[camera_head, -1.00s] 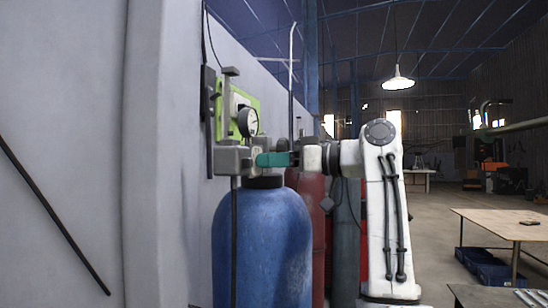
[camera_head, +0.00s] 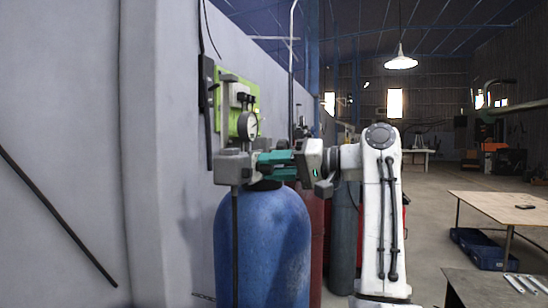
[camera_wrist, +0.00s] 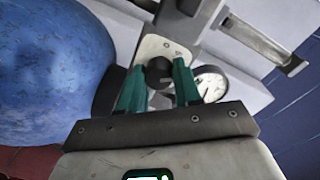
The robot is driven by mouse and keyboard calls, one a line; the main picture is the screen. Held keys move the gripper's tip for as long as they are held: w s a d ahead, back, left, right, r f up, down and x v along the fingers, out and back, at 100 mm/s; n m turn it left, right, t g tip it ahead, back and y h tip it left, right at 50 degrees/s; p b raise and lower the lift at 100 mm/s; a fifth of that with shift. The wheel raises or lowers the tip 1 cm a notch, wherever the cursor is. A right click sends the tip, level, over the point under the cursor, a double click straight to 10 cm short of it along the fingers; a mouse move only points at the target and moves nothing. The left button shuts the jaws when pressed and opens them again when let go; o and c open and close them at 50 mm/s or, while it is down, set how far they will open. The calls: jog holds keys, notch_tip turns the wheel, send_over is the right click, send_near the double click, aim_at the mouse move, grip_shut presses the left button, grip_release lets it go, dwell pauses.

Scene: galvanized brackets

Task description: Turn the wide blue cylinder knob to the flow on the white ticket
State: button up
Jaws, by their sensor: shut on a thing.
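The wide blue cylinder (camera_head: 262,240) stands upright against the wall, and its blue side fills the left of the wrist view (camera_wrist: 50,65). A regulator block (camera_head: 232,167) with a round white gauge (camera_head: 247,126) sits above it. My gripper (camera_head: 262,160) reaches in from the right at the block. In the wrist view, its teal fingers are shut on a small dark round knob (camera_wrist: 158,70), with the gauge (camera_wrist: 211,82) just right of them. The knob is hidden in the head view. A white patch (camera_head: 238,92) on a green board may be the ticket; no writing is readable.
A dark red cylinder (camera_head: 312,230) and a grey cylinder (camera_head: 343,240) stand behind my gripper, to the right. The wall (camera_head: 180,150) is close on the left. A wooden table (camera_head: 500,208) and open floor lie to the right.

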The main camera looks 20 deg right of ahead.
jog(key=shift+d+r+m+p, duration=0.1)
jog(key=shift+m+p, duration=0.7)
jog(key=shift+m, duration=0.5)
jog(key=shift+w, duration=0.1)
jog(key=o, duration=1)
jog(key=shift+o, duration=0.2)
jog(key=b+v, duration=0.3)
jog(key=v, duration=0.7)
jog(key=shift+d, duration=0.35)
